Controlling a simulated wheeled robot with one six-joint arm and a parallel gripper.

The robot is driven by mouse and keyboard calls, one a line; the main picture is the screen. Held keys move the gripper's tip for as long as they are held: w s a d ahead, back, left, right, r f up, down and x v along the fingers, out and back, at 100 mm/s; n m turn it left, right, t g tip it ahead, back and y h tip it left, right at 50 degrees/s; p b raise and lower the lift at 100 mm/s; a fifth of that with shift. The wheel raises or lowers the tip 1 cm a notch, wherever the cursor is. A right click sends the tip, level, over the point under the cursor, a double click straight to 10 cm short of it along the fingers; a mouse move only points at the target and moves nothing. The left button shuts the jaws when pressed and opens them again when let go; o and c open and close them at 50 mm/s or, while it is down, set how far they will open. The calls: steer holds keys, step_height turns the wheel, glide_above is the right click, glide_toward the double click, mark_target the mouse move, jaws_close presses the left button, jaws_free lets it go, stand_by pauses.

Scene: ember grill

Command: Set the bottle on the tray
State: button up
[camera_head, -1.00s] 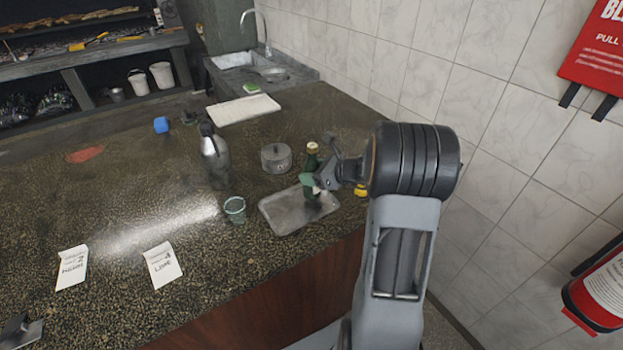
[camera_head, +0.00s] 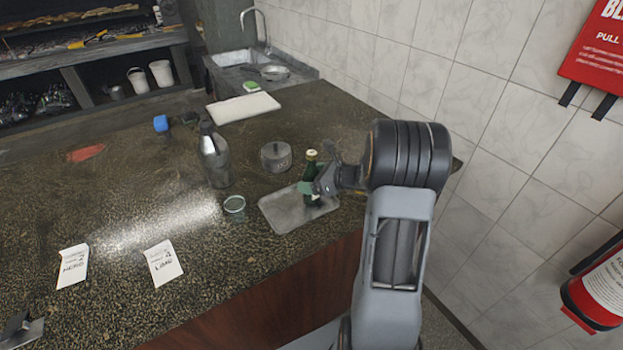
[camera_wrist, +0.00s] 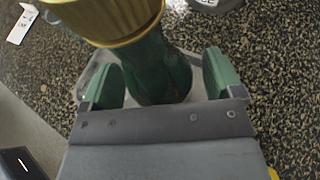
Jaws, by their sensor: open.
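A dark green bottle (camera_head: 311,178) with a pale cap stands upright on the grey metal tray (camera_head: 280,212), toward the tray's right side. My gripper (camera_head: 322,184) is at the bottle from the right. In the wrist view the bottle (camera_wrist: 158,70), with its yellowish cap nearest the camera, stands between the two green fingertips of my gripper (camera_wrist: 163,85). The fingers are open, with a gap visible beside the bottle. Part of the tray (camera_wrist: 60,110) shows around and below it. The bottle's base is partly hidden by my gripper.
A green-tinted glass (camera_head: 235,208) stands just left of the tray. Two paper cards (camera_head: 163,263) lie at the front left. A white tiled wall bounds the right.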

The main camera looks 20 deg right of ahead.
steer(key=shift+r, duration=0.25)
steer(key=v, duration=1.1)
steer(key=s+a+r+n+g+h, duration=0.2)
steer(key=s+a+n, duration=0.5)
steer(key=n, duration=0.7)
steer(key=s+a+r+n+g+h, duration=0.1)
steer(key=s+a+n+g+h, duration=0.3)
steer(key=a+n, duration=0.6)
steer(key=shift+s+a+r+n+h+b, duration=0.4)
steer(key=shift+s+n+h, duration=0.7)
steer(key=shift+s+n, duration=0.85)
steer(key=shift+w+d+n, duration=0.15)
steer(key=shift+w+n, duration=0.1)
steer(key=shift+w, duration=0.1)
